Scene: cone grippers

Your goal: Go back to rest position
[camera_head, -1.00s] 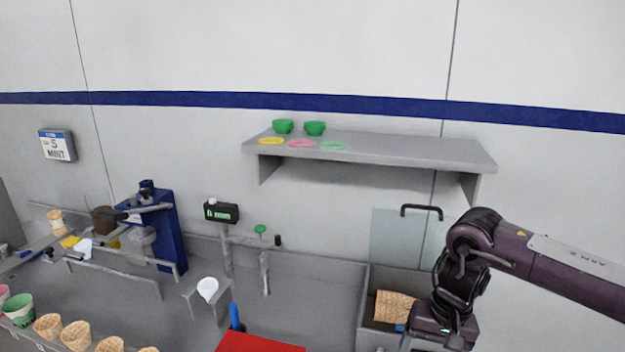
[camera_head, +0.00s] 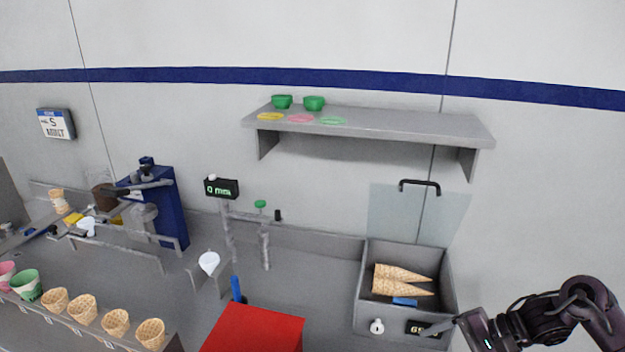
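My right arm comes in from the lower right of the head view. My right gripper (camera_head: 440,328) is low, in front of the grey bin (camera_head: 452,275), close to a small dark display on the bin's front. Its fingers look thin and close together, but the gap between them is too small to make out. My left gripper is not in view. Two waffle cones (camera_head: 405,287) lie on their sides in the bin, beside a small blue item (camera_head: 404,302). The bin's clear lid (camera_head: 400,215) with a black handle stands raised behind it.
A grey wall shelf (camera_head: 400,125) holds green bowls and coloured discs. A red box (camera_head: 255,328) stands at the front centre. A row of waffle cones (camera_head: 83,307) stands in a rack at lower left. A blue machine (camera_head: 165,205) stands behind. Counter between red box and bin is clear.

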